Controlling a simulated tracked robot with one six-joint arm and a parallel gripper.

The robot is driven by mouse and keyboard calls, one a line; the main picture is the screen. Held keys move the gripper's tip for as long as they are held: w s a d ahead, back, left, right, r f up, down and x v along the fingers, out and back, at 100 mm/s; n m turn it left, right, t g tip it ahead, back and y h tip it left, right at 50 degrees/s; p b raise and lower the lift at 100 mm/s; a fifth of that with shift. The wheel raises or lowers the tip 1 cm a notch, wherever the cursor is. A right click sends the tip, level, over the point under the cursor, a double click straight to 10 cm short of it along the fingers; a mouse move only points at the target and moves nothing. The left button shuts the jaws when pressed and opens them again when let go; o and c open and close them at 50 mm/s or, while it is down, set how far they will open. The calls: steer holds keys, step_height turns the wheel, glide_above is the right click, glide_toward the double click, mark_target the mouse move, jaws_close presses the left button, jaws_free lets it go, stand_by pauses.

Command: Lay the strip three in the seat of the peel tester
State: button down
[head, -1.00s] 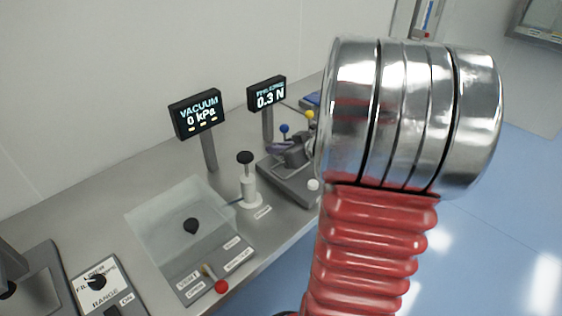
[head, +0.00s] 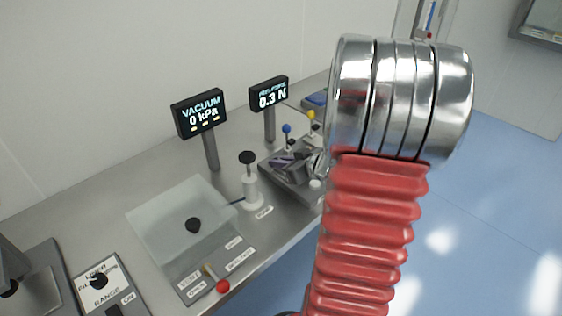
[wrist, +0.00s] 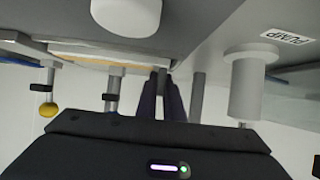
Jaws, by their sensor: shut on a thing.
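The peel tester (head: 292,180) is a grey block on the bench, partly behind my arm in the head view, with blue, yellow and white knobs. In the wrist view my gripper (wrist: 163,78) has its two dark fingers close together, right at the tester. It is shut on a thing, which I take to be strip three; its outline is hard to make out. A thin tan band (wrist: 105,62) runs left from the fingertips, and I cannot tell whether it is the strip or part of the tester. The seat is not clearly visible.
The white pump post (head: 250,188) stands close left of the tester; it also shows in the wrist view (wrist: 246,90). The force display (head: 269,94) and vacuum display (head: 199,112) stand behind. A clear-lidded vacuum box (head: 190,235) lies at the left.

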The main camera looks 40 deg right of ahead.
steer(key=c, duration=1.9)
jaws_free()
steer(key=shift+r, duration=0.1)
steer(key=shift+s+r, duration=0.15)
steer(key=shift+s, duration=0.2)
steer(key=v, duration=1.1)
steer(key=shift+s, duration=0.1)
